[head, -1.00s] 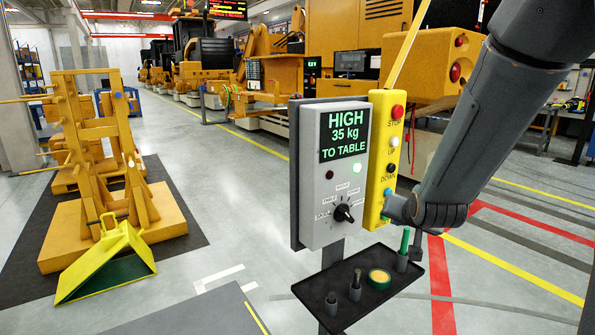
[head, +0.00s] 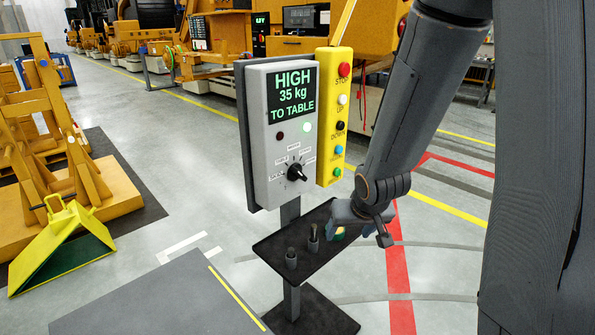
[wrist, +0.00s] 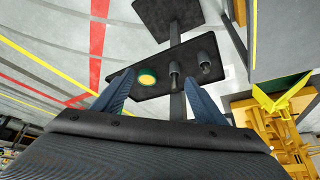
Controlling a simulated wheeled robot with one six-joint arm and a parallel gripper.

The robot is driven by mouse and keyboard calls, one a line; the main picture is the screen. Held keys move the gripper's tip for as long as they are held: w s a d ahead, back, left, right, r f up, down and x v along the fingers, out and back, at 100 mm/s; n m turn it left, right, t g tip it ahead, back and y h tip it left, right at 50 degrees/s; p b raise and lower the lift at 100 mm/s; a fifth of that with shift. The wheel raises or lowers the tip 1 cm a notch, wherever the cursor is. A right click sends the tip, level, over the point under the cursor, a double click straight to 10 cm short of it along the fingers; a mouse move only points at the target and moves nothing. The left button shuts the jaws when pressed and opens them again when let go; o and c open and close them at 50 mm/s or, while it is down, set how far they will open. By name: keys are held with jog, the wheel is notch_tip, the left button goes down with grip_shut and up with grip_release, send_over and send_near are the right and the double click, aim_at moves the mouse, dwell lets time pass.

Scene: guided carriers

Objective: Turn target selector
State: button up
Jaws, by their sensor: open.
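The target selector (head: 296,172) is a black rotary knob low on a light grey control box (head: 268,190). Small labels surround it; I cannot read its exact setting. The green screen (head: 294,95) above reads HIGH, 35 kg, TO TABLE. My gripper (head: 362,212) is to the right of and below the selector, apart from it, by the right part of the small black tray. In the wrist view my gripper (wrist: 158,92) shows two blue fingers spread apart with nothing between them. The selector is not visible in the wrist view.
A yellow button pendant (head: 322,100) hangs right of the box. The black tray (head: 268,247) bears grey holders (head: 291,258) and a round yellow-green item (wrist: 147,78). A grey surface (head: 165,300) lies front left. A yellow stand (head: 100,205) is at left.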

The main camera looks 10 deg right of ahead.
jog(key=w+t+y, duration=0.1)
jog(key=w+t, duration=0.2)
jog(key=w, duration=0.3)
jog(key=m+t+y+p, duration=0.2)
jog(key=t+y+p, duration=0.3)
jog(key=y, duration=0.4)
send_near(302, 177)
jog(key=w+a+f+t+b, duration=0.1)
jog(key=p+x, duration=0.2)
jog(key=x, duration=0.5)
jog(key=shift+w+a, duration=0.25)
jog(key=shift+c, duration=0.2)
jog(key=c, duration=1)
